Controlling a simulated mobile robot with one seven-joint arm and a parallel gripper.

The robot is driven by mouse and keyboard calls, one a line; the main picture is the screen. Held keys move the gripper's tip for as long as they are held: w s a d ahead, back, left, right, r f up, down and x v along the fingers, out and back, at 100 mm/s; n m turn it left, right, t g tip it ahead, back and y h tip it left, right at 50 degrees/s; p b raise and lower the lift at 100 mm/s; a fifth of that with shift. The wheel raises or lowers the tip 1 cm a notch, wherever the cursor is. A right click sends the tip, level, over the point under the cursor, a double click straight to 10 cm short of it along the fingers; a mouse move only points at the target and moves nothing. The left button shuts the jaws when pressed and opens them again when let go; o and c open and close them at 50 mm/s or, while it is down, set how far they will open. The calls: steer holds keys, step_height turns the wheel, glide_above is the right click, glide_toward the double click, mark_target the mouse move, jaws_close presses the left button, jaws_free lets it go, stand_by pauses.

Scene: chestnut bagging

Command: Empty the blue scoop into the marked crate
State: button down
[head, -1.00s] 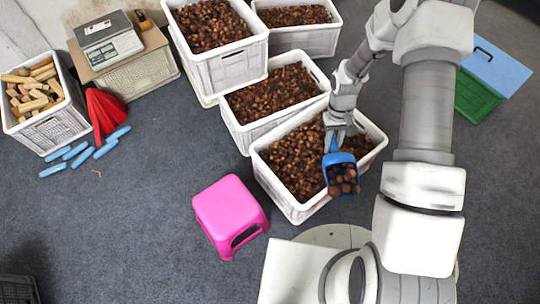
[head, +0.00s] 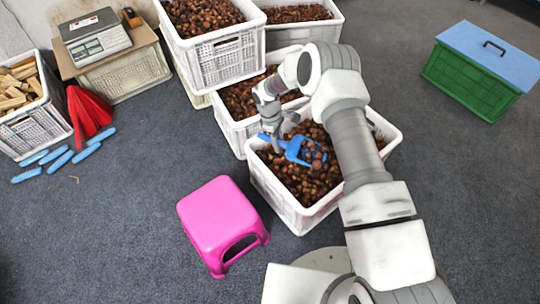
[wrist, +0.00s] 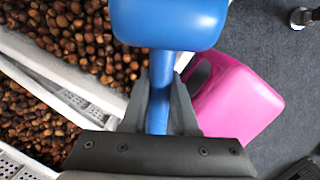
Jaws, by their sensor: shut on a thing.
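The blue scoop (head: 297,150) is over the near crate (head: 284,208), which is full of chestnuts. Chestnuts show in the scoop's bowl in the head view. My gripper (head: 268,134) is shut on the scoop's handle, to the left of the bowl. In the wrist view my gripper (wrist: 159,92) has the blue handle between its two fingers, and the scoop's smooth blue outside (wrist: 168,22) fills the top. The scoop's contents are hidden there. I cannot make out a mark on any crate.
More chestnut crates stand behind: a middle one (head: 237,137), a tall back-left one (head: 232,62) and a back-right one (head: 300,38). A pink stool (head: 215,215) stands front left. A green box with a blue lid (head: 490,52) is far right. Floor between is clear.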

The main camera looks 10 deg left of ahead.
steer(key=a+f+n+b, duration=0.2)
steer(key=a+f, duration=0.1)
steer(key=f, duration=0.1)
steer(key=r+y, duration=0.1)
steer(key=y, duration=0.1)
steer(key=d+r+y+p, duration=0.1)
steer(key=r+y, duration=0.1)
steer(key=d+r+y+p, duration=0.1)
steer(key=shift+w+d+r+t+y, duration=0.15)
steer(key=shift+w+t+y, duration=0.2)
steer(key=shift+t+y, duration=0.05)
steer(key=shift+s+d+r+y+p, duration=0.1)
steer(key=shift+d+r+y+p, duration=0.45)
steer(key=shift+r+y, duration=0.15)
steer(key=shift+d+r+y+p, duration=0.5)
steer(key=shift+d+r+y, duration=0.1)
steer(key=shift+r, duration=0.15)
steer(key=shift+d+y+b, duration=0.25)
steer(key=shift+y+b, duration=0.05)
steer(key=shift+b, duration=0.05)
steer(key=d+r+y+b, duration=0.2)
steer(key=d, duration=0.1)
steer(key=shift+s+t+y+b, duration=0.2)
steer(key=shift+t+y+b, duration=0.1)
steer(key=shift+t, duration=0.1)
steer(key=shift+s+d+r+y+b, duration=0.1)
steer(key=shift+d+r+y+b, duration=0.45)
steer(key=shift+d+r+y, duration=0.3)
